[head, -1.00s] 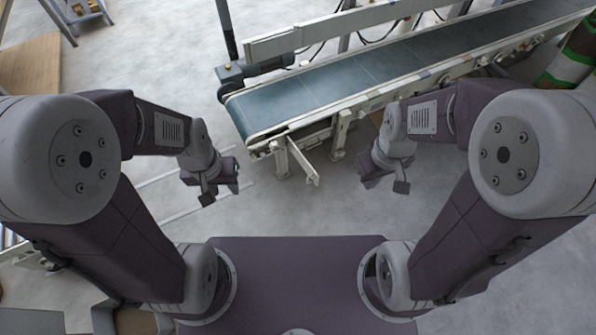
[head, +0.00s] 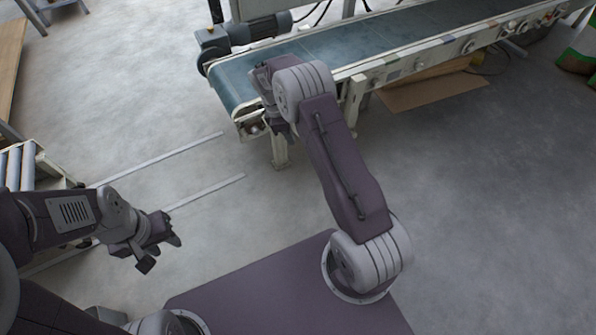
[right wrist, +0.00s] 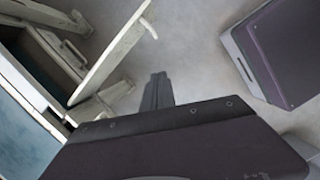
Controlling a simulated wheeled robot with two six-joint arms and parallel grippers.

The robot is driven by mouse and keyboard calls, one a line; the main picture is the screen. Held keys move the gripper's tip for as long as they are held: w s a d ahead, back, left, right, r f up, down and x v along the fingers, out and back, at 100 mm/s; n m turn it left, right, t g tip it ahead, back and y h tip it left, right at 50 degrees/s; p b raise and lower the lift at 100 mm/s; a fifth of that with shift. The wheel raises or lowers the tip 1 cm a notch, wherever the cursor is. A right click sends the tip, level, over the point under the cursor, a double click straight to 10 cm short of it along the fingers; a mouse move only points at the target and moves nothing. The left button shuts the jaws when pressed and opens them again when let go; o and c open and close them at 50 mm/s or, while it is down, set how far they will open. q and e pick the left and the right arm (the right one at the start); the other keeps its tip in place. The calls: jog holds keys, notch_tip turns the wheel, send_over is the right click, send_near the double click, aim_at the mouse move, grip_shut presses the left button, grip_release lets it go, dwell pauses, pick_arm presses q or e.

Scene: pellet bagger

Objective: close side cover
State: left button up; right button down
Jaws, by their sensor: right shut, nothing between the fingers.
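The side cover (right wrist: 112,55) is a pale flat panel on the conveyor's side. In the right wrist view it stands swung out at an angle from the frame, leaving a dark opening (right wrist: 45,65) beside it. My right gripper (right wrist: 157,80) is shut and empty; its fingertips are just right of the panel in that view, apparently apart from it. In the head view my right arm covers the near end of the conveyor and hides the cover. My left gripper (head: 160,245) hangs over the floor at the lower left, far from the conveyor; its fingers are too small to judge.
The conveyor (head: 390,45) with its blue-green belt runs to the upper right; its motor (head: 245,30) sits at the near end. A cardboard sheet (head: 430,90) lies below it. A roller stand (head: 25,165) is at the left.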

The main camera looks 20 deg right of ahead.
jog(key=s+d+f+b, duration=0.2)
jog(key=d+f+b, duration=0.4)
jog(key=f, duration=0.4)
jog(key=shift+s+f+b, duration=0.3)
jog(key=shift+s+b, duration=0.1)
jog(key=shift+b, duration=0.35)
